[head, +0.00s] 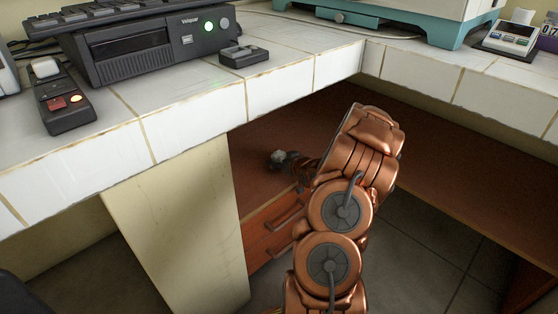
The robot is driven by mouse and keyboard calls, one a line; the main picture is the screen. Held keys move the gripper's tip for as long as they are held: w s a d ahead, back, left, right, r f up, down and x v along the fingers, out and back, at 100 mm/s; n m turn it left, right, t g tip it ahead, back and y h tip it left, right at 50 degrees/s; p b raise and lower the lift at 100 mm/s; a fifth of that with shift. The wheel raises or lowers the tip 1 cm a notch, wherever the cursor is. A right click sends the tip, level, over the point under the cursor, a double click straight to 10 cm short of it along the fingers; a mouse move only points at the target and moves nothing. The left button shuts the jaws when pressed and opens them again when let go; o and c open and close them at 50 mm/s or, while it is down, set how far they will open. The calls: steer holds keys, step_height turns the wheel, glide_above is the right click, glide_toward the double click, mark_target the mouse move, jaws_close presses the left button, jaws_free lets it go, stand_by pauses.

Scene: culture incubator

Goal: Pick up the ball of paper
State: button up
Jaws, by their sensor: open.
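The white tiled counter (195,118) overhangs this reddish-brown surface (268,187). Drawers with handles (283,218) are below it. A cream panel (175,235) stands at left. A black device (150,45) and a small switch box (243,56) sit on the counter.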

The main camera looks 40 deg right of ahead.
mark_target(281, 154)
steer(key=shift+c, duration=0.4)
steer(key=c, duration=0.9)
steer(key=shift+o, duration=0.2)
steer(key=shift+r, duration=0.1)
